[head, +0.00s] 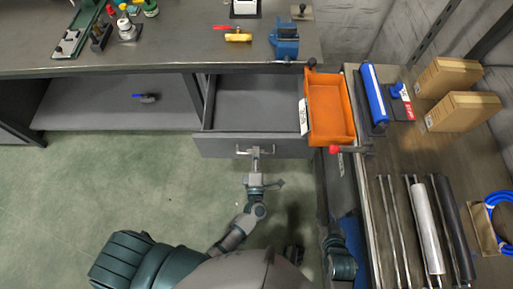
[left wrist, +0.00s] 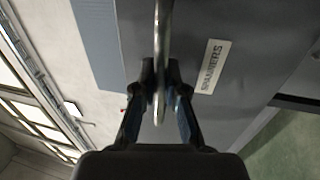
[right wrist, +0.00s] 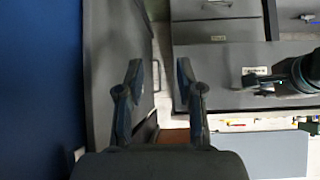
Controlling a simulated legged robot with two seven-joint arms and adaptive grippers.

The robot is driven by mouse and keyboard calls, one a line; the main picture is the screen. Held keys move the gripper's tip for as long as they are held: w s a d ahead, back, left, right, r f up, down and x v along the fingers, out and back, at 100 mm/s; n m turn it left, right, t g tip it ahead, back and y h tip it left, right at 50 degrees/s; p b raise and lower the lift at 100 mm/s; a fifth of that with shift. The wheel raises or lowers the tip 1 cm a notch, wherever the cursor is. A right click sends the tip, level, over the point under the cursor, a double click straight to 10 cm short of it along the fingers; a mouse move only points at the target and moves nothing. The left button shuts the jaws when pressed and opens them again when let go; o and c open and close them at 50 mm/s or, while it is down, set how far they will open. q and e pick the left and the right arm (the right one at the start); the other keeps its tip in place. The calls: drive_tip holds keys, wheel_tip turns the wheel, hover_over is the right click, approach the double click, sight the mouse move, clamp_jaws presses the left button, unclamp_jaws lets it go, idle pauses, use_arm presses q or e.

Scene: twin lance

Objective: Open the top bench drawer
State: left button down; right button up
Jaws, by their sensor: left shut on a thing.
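The top bench drawer (head: 216,146) is pulled well out from under the bench, and its grey interior shows empty in the head view. My left gripper (head: 254,153) is at the bar handle (head: 242,151) on the drawer front. In the left wrist view, the left gripper (left wrist: 160,68) is shut on the handle (left wrist: 163,35), beside a SPANNERS label (left wrist: 211,66) on the drawer front (left wrist: 250,45). My right gripper (right wrist: 160,80) is open and empty in the right wrist view. The drawer front (right wrist: 225,93) also shows there.
An orange bin (head: 329,140) stands just right of the drawer. The side bench (head: 395,158) on the right carries a blue roll (head: 374,93), cardboard boxes (head: 450,76) and several long rods. A blue vise (head: 286,40) stands on the main bench (head: 180,50). Green floor (head: 90,180) is clear at left.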

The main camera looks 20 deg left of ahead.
use_arm(q)
drive_tip(key=shift+s+a+f, duration=0.15)
drive_tip(key=shift+s+f, duration=0.15)
drive_tip(key=c, duration=1.6)
unclamp_jaws()
drive_tip(key=o, duration=0.4)
drive_tip(key=shift+w+a, duration=0.1)
drive_tip(key=shift+r, duration=0.1)
drive_tip(key=v, duration=1.2)
